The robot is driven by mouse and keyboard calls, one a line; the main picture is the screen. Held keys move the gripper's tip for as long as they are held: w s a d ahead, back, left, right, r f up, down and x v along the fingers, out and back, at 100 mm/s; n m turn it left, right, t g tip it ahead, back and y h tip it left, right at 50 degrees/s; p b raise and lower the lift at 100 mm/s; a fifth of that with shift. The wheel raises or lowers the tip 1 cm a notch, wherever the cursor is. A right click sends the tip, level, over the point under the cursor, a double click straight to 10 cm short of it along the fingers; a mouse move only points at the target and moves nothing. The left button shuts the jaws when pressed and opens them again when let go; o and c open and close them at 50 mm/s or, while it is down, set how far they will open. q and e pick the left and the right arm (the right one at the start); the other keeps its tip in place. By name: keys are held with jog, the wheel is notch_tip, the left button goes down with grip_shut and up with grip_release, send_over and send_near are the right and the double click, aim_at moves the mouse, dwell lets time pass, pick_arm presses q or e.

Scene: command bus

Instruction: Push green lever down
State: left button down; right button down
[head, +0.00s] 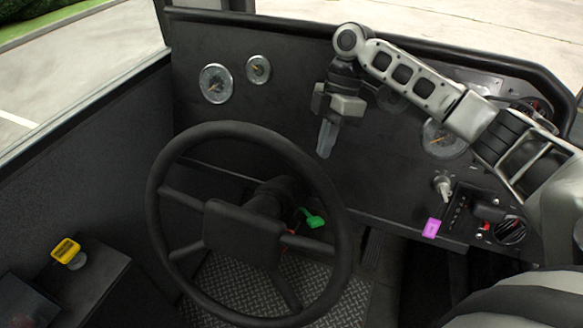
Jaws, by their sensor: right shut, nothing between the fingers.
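The green lever (314,219) is small and sticks out to the right of the steering column, seen through the right part of the steering wheel's ring. My right gripper (325,152) points down in front of the dashboard, above the lever and slightly to its right in the picture. Its fingers are together and empty, and they look apart from the lever. My right arm comes in from the right side. My left gripper is not in view.
The black steering wheel (162,162) surrounds the lever's place in the picture. The dashboard (290,100) with gauges lies behind my gripper. A purple tag (431,228) hangs at the right panel. Clear space lies between gripper and lever.

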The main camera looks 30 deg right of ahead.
send_over(313, 219)
jog(key=w+d, duration=0.2)
jog(key=f, duration=1)
jog(key=shift+s+a+f, duration=0.25)
jog(key=shift+f, duration=0.15)
jog(key=shift+s+a+f, duration=0.1)
jog(key=shift+s+f, duration=0.4)
jog(key=shift+f, duration=0.25)
jog(key=shift+s+a, duration=0.1)
